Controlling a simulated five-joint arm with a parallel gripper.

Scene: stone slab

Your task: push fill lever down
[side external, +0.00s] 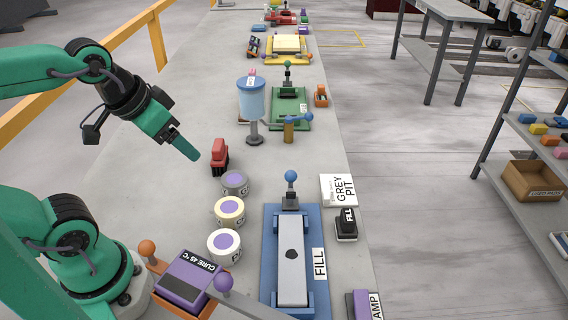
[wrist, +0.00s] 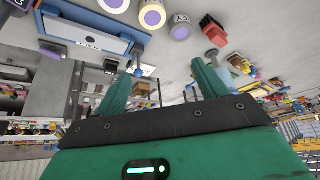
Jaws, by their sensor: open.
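The blue fill station (side external: 268,240) lies on the slab beside a FILL label, with a long pale bar along its middle. Its lever (side external: 291,190) stands upright at the far end, topped by a blue ball (side external: 291,176). My gripper (side external: 188,148) hangs above the slab, up and to the left of the lever, apart from it. In the wrist view my gripper (wrist: 161,68) has its two green fingers spread, with nothing between them. The blue station (wrist: 85,36) shows upside down at the upper left there, its lever end near the left finger.
A red block (side external: 219,157) and several round tins (side external: 224,243) stand left of the station.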

